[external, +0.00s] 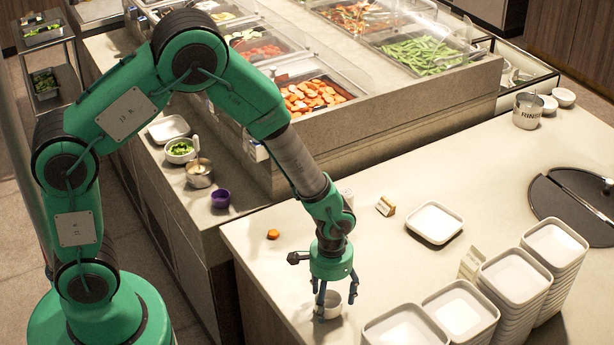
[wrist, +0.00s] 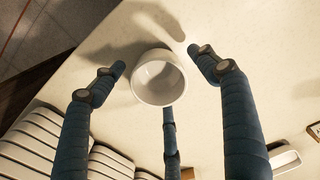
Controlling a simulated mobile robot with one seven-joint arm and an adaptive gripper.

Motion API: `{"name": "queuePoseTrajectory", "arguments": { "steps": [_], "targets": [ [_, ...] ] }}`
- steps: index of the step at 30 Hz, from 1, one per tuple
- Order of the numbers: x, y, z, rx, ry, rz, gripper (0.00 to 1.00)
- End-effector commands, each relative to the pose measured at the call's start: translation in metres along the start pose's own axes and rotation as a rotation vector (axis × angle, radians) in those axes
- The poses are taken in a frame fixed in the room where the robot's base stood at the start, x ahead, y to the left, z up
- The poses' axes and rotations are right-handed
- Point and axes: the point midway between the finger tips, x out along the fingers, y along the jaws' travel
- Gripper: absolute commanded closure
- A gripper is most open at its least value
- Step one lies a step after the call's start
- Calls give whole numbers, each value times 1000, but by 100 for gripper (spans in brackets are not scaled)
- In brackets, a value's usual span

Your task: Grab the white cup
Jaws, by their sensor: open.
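The white cup (wrist: 158,80) stands on the pale counter near its edge, with its round opening showing in the wrist view. In the external view the cup (external: 328,308) is directly below my gripper (external: 335,295), partly covered by the fingers. My gripper also shows in the wrist view (wrist: 160,75). Its blue fingers are spread open, with one to the left of the cup, one to the right and one at its lower side. Whether the lower finger touches the cup I cannot tell. Nothing is held.
Stacks of square white dishes (external: 515,278) stand right of the cup. A square plate (external: 434,222), a small wooden block (external: 386,206) and an orange piece (external: 273,234) lie farther back. A purple cup (external: 220,198) stands on the left counter. The counter's middle is mostly clear.

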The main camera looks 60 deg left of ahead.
Motion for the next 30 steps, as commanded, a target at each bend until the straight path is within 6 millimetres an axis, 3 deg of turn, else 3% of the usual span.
{"name": "queuePoseTrajectory", "arguments": {
  "steps": [10,15,18,30],
  "targets": [
    [0,0,0,0,0,0,26],
    [0,0,0,0,0,0,60],
    [0,0,0,0,0,0,75],
    [-4,0,0,0,1,0,75]
  ]
}}
